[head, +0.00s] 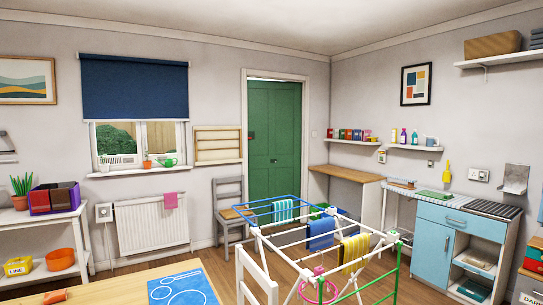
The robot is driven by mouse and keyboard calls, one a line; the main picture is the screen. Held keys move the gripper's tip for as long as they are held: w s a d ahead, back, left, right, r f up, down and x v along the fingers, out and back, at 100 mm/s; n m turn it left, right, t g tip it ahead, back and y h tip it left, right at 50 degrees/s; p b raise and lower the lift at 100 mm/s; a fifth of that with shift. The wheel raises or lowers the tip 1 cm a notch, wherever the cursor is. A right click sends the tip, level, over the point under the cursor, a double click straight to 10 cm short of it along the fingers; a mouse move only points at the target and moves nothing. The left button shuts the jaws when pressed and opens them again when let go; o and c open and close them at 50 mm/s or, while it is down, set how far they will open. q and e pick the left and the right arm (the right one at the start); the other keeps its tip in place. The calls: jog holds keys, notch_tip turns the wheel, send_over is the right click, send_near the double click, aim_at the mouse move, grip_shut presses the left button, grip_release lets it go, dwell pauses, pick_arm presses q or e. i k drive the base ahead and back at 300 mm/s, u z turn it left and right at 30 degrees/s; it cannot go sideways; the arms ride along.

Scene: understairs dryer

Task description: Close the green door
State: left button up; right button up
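The green door (274,135) stands in its pale frame (244,120) in the back wall, right of centre in the head view. It fills most of the opening, with a thin gap line along its top. I cannot tell whether it is fully shut or slightly ajar. A small dark fitting shows at its left edge, and small marks show near its middle. Neither of my grippers shows in the head view.
A drying rack (297,255) with cloths stands in front of the door. A grey chair (228,205) stands left of the door's foot. A wooden table (120,284) is at the front left. A blue cabinet (440,247) stands right. Some wooden floor (217,268) is bare between table and rack.

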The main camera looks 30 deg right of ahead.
aim_at(274, 107)
jog(key=z, duration=2.5)
jog(key=i, duration=5.5)
jog(key=u, duration=2.65)
jog(key=i, duration=1.25)
